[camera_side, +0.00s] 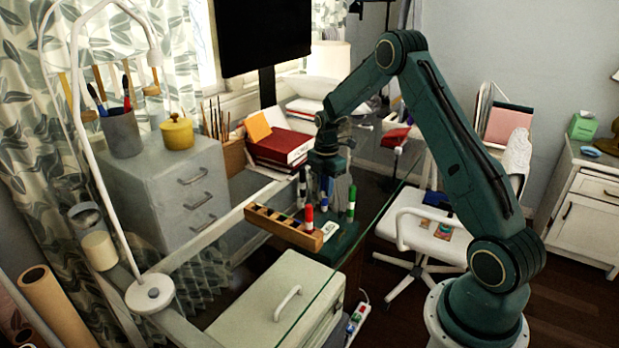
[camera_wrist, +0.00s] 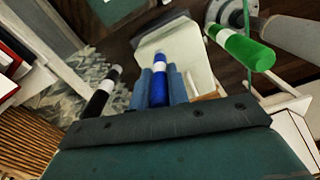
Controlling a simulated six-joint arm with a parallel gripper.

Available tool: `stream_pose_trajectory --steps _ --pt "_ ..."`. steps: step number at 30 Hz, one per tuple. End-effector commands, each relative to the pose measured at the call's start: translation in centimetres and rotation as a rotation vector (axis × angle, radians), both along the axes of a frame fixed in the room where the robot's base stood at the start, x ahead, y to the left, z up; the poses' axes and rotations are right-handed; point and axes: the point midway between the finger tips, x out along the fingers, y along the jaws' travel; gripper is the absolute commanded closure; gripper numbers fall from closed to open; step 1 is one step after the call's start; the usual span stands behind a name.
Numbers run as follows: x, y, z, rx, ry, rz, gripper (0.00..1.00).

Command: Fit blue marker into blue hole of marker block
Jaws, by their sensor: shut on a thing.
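In the side view, my gripper (camera_side: 325,178) points down, shut on the upright blue marker (camera_side: 325,194). The wrist view shows the blue marker (camera_wrist: 158,82), with its white band, between my two fingers (camera_wrist: 159,88). A long wooden block (camera_side: 268,222) with a row of dark openings lies below and to the left of the gripper in the side view. The blue hole cannot be made out. The blue marker's lower end is hard to see, so I cannot tell whether it touches anything.
A red marker (camera_side: 309,218) stands near the wooden block's right end. A green marker (camera_side: 350,204) stands right of my gripper, a black marker (camera_side: 302,190) left of it. A dark green slab (camera_side: 345,238) lies below. A pale box (camera_side: 270,300) is in front.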

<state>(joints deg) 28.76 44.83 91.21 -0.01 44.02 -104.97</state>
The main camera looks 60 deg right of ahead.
Motion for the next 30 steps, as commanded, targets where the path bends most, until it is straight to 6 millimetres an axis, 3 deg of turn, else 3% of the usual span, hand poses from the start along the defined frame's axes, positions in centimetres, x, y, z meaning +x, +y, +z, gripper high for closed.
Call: stream_pose_trajectory --steps 8,24,30 --pt "0.1 -0.1 3.3 -0.002 -0.005 0.000 1.00" --pt "0.1 -0.1 14.5 -0.003 -0.005 0.000 1.00" --pt "0.1 0.0 17.6 -0.002 -0.004 0.000 1.00"
